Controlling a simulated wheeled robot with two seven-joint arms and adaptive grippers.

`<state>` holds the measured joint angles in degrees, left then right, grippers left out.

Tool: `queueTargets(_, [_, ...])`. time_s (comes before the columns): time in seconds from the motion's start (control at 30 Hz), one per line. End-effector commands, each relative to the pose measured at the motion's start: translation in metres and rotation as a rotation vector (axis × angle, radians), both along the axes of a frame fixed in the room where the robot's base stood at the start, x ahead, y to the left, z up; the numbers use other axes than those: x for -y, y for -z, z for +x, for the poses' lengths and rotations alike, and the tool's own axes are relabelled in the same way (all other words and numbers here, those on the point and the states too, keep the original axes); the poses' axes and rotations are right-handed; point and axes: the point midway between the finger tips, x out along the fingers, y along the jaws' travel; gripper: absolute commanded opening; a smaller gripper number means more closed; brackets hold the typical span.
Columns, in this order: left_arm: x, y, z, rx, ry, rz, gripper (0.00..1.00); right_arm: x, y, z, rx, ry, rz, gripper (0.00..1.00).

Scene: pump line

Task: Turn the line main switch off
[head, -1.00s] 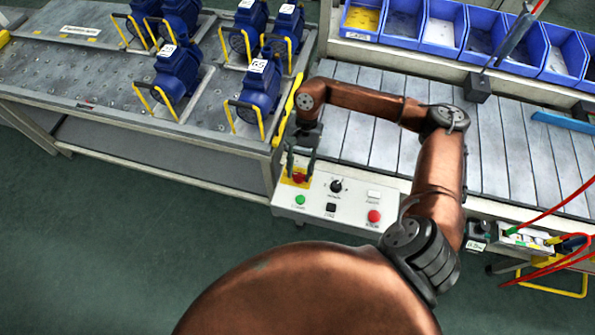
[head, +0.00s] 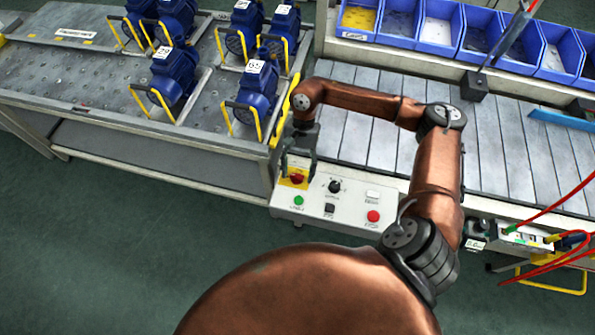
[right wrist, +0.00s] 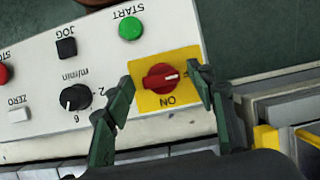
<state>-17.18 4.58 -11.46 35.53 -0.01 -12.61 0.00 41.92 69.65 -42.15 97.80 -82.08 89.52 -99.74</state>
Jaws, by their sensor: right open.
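The main switch is a red rotary knob on a yellow plate, at the left end of the white control panel in the head view (head: 297,179). In the right wrist view the red knob (right wrist: 160,77) shows a white mark toward the right. "ON" is printed upside down below it; a label at its right is partly hidden by a finger. My right gripper (head: 298,168) is open over the switch. In the right wrist view its two fingers (right wrist: 160,83) stand on either side of the knob, apart from it. My left gripper is not in view.
The control panel (head: 324,212) also has a green START button (right wrist: 131,28), a black JOG button (right wrist: 66,48), a speed dial (right wrist: 75,97) and a red button (head: 373,216). A slatted conveyor (head: 500,150) lies right. A bench with blue pumps (head: 175,75) stands left.

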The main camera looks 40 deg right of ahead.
Motion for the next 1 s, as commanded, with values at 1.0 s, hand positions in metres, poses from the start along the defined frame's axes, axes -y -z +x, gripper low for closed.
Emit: queueTargets(1.0, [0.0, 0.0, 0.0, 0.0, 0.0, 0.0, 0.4, 0.035, -0.111, 0.03, 0.001, 0.0, 0.001, 0.51])
